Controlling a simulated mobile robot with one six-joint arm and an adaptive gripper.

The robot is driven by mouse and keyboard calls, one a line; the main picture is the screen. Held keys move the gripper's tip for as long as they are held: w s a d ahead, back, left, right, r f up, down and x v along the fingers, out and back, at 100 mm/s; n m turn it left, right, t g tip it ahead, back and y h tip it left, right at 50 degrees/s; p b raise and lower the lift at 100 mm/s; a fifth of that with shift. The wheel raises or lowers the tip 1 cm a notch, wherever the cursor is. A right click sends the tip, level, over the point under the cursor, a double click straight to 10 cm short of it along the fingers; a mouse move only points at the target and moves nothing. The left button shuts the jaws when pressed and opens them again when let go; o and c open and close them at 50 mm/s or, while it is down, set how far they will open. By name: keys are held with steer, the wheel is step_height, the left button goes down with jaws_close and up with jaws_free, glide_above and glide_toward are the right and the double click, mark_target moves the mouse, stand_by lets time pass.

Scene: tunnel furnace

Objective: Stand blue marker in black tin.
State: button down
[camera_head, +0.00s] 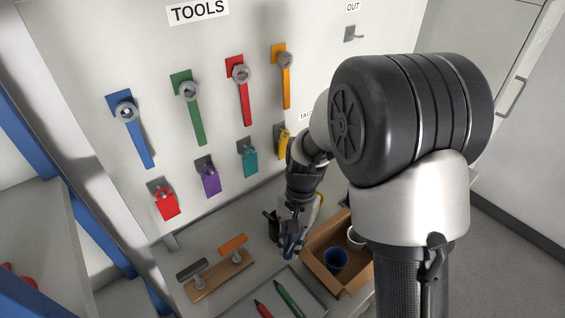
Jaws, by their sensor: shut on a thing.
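My gripper (294,236) hangs over the bench with its fingers pointing down, small and partly dark in this view. It is shut on a blue object, which looks like the blue marker (290,245); its tilt is hard to tell.
A cardboard box (318,272) with a blue cup (336,261) and a white cup (355,238) is to the right. A grey tray (312,300) holds a red marker (263,310) and a green marker (288,298). A wooden rack (220,277) stands left; wrenches hang behind.

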steer(key=w+a+r+m+t+y, duration=0.4)
steer(key=w+a+r+m+y, duration=0.35)
steer(key=m, duration=0.65)
steer(key=w+d+r+m+t, duration=0.3)
steer(key=w+d+m+t, duration=0.1)
steer(key=w+m+t, duration=0.55)
step_height(320, 180, down, 12)
steer(key=s+d+t+b, duration=0.1)
steer(key=s+d+b, duration=0.1)
steer(key=b, duration=0.7)
steer(key=shift+s+d+r+h, duration=0.25)
steer(key=shift+s+h, duration=0.15)
steer(key=shift+h, duration=0.05)
steer(key=c, duration=1.5)
jaws_free()
